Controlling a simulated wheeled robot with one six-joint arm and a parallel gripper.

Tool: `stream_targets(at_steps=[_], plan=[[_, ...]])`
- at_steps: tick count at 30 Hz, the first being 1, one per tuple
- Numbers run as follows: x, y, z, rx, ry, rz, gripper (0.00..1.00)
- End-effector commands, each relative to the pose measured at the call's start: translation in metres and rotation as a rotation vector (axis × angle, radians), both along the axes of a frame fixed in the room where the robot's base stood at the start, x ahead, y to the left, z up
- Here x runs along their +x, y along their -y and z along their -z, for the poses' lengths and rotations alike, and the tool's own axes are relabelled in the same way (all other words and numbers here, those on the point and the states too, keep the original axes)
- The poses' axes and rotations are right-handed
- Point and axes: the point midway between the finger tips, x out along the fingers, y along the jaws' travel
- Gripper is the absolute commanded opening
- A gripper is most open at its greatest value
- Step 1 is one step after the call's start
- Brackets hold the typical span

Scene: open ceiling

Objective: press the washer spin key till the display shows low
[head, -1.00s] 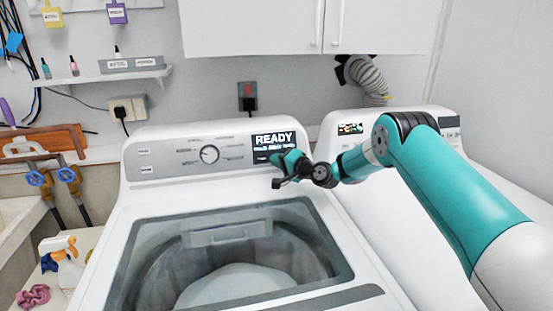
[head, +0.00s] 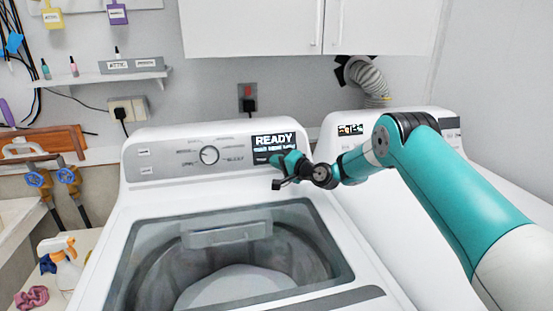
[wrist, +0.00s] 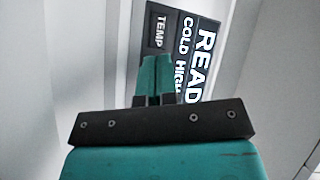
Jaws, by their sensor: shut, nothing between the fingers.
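The washer (head: 133,195) has a grey control panel with a dark display (head: 272,140) at its right end, reading READY in large letters. In the wrist view the display (wrist: 203,45) also shows COLD and HIGH on a smaller line, partly cut off. A dark key marked TEMP (wrist: 158,32) sits beside the display. My gripper (head: 275,159) is shut and empty, with its tips at the lower part of the display. In the wrist view the closed fingers (wrist: 155,62) point at the panel just past TEMP. I see no spin key label; the fingers cover that area. Contact cannot be told.
The washer's glass lid (head: 228,233) lies below my gripper. A second white machine (head: 350,140) stands to the right, behind my arm. White cabinets (head: 260,28) hang above.

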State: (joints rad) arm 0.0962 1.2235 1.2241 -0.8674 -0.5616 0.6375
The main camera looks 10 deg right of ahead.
Motion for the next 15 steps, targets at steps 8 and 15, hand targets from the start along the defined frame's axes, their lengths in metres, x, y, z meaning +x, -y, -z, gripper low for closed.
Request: stream_targets(at_steps=[8,15], plan=[[-0.0095,0.0004,-0.0042,0.0,0.0,0.001,0.0],[-0.01,0.0004,-0.0046,0.0,0.0,0.0,0.0]])
